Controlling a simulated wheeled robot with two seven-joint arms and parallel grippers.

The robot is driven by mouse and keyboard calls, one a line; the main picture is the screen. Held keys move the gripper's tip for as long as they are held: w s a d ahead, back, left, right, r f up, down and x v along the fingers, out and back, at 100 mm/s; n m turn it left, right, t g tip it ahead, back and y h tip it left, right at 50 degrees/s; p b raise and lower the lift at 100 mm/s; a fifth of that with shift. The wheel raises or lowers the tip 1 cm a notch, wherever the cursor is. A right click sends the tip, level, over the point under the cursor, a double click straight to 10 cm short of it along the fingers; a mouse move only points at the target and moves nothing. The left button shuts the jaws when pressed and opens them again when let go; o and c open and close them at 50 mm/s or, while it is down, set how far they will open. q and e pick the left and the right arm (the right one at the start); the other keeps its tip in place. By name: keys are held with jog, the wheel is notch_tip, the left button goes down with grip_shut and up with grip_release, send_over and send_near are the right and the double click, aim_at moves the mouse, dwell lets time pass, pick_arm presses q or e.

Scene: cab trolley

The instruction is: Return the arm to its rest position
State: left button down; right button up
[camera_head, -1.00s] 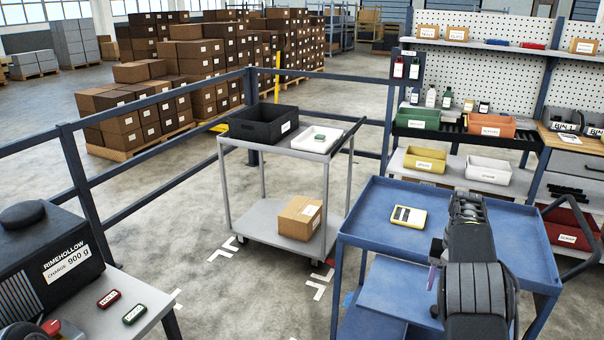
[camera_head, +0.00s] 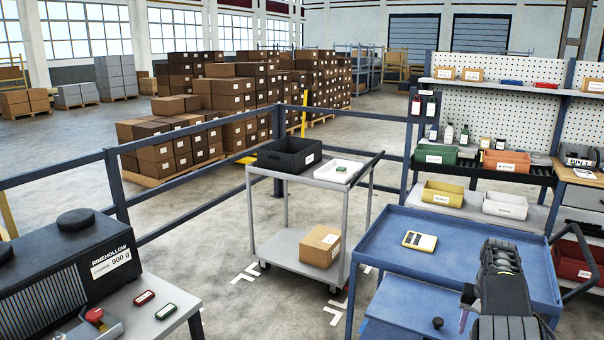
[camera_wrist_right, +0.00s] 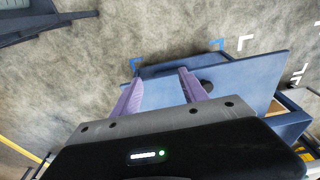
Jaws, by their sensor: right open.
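My right arm enters at the bottom right of the head view, in front of the blue trolley (camera_head: 470,240). My right gripper (camera_wrist_right: 160,76) is open and empty in the right wrist view, its two purple fingers apart. One purple finger shows low in the head view, beside the arm and below the trolley's top tray. The wrist view looks down past the fingers at a blue trolley surface (camera_wrist_right: 240,78) and the concrete floor. Whether the fingers touch the trolley cannot be told. My left gripper is not in view.
A yellow device (camera_head: 420,241) lies on the blue trolley's top. A grey trolley (camera_head: 286,180) carries a black bin (camera_head: 284,156) and a carton (camera_head: 319,247). A dark machine (camera_head: 70,275) stands at left. Open floor (camera_head: 215,240) lies between. Shelving (camera_head: 475,200) stands behind the blue trolley.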

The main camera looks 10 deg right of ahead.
notch_tip(320, 180, down, 14)
jog(key=a+t, duration=0.1)
jog(key=a, duration=0.1)
jog(key=s+a+f+n, duration=0.1)
jog(key=s+a+f, duration=0.2)
jog(key=a+f, duration=0.35)
jog(key=s+a+f+n, duration=0.1)
jog(key=s+a+f, duration=0.35)
jog(key=a, duration=0.25)
jog(key=s+a+f+n+y, duration=0.1)
jog(key=s+a+y, duration=0.1)
jog(key=s+a, duration=1)
jog(key=s+a+n+g+y, duration=0.1)
jog(key=s+a+n+y, duration=0.1)
jog(key=s+a, duration=1)
jog(key=a+y, duration=0.1)
jog(key=a, duration=0.5)
jog(key=shift+s+f+n, duration=0.3)
jog(key=shift+f, duration=0.05)
jog(key=shift+g, duration=0.3)
